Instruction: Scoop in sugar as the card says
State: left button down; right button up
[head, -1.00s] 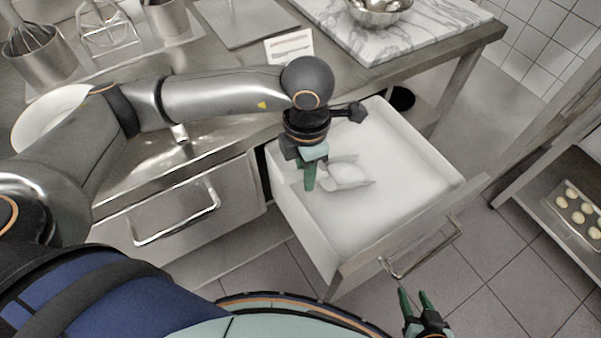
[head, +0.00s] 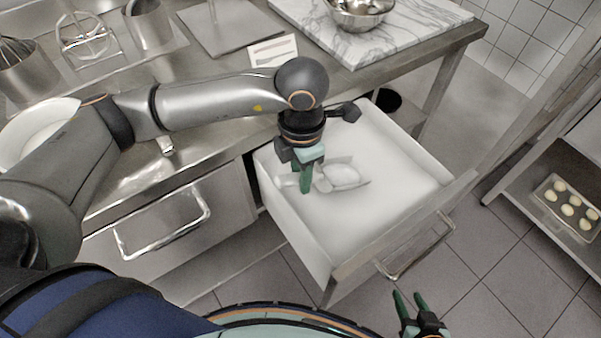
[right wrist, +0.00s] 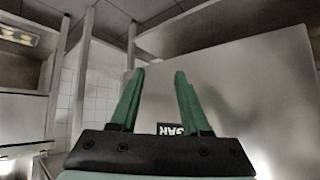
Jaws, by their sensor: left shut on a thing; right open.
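The open drawer (head: 400,192) is white inside and holds white sugar (head: 385,165). My left gripper (head: 305,188) is inside the drawer near its left side, shut on a pale scoop (head: 342,174). The scoop lies low at the sugar; I cannot tell how much it holds. The card (head: 273,50), with printed lines too small to read, stands on the counter behind. A metal bowl (head: 360,10) stands on a marble board (head: 385,35). My right gripper (head: 411,302) is open and empty in front of the drawer; it also shows in the right wrist view (right wrist: 159,95).
A white bowl (head: 38,128) is at the counter's left, partly behind my left arm. Metal containers (head: 148,25) stand at the back. A rack with a tray of pale dough balls (head: 543,190) is at the right. Tiled floor (head: 470,235) is free between.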

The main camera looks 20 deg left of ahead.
pick_arm(q)
jog(key=shift+r, duration=0.2)
jog(key=shift+r+p, duration=1)
jog(key=shift+r, duration=0.5)
jog(key=shift+r+p, duration=1.05)
jog(key=shift+r, duration=0.8)
notch_tip(320, 180, up, 12)
jog(key=t+h+p, duration=0.2)
